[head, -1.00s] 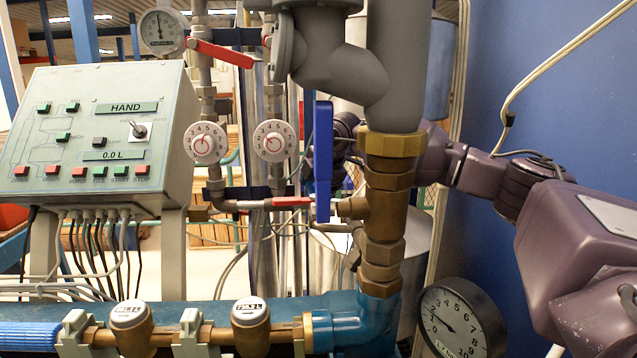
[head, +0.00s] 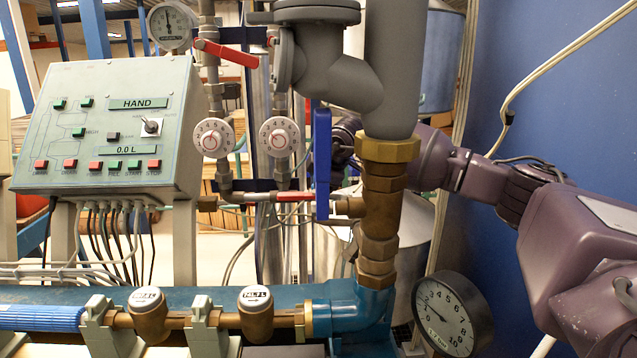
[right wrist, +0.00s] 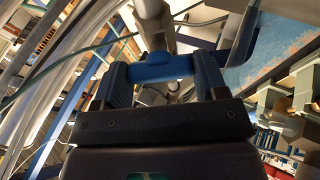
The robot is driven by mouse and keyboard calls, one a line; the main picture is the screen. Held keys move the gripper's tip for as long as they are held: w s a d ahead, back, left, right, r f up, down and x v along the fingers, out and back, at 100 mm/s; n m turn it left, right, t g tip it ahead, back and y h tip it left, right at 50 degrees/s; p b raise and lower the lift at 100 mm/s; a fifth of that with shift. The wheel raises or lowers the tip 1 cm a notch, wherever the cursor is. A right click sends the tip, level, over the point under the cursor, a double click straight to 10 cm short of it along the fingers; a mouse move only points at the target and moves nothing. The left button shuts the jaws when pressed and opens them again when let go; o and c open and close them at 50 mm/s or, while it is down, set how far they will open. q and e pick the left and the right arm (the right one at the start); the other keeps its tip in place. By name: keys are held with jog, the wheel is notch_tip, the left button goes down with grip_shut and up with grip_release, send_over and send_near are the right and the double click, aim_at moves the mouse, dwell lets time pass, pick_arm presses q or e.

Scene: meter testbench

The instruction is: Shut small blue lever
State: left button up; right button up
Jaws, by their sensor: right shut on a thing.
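The small blue lever (head: 322,165) stands upright in the head view, just left of the brass valve body (head: 381,205) on the thick vertical pipe. My right arm comes in from the right behind that pipe. My right gripper (head: 345,140) is mostly hidden behind the lever and the pipe. In the right wrist view a blue bar, apparently the lever (right wrist: 160,68), lies between the two fingers of my right gripper (right wrist: 163,76), which is shut on it. My left gripper is not in view.
A grey control panel (head: 105,130) stands at the left. Red levers (head: 225,52) and white dials (head: 212,138) sit on thinner pipes behind. A round gauge (head: 446,312) is at the lower right. Blue piping with brass meters (head: 150,315) runs along the front.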

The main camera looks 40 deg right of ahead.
jog(key=o, duration=0.9)
jog(key=shift+o, duration=0.2)
jog(key=v, duration=1.1)
jog(key=shift+p, duration=0.35)
jog(key=shift+f, duration=0.1)
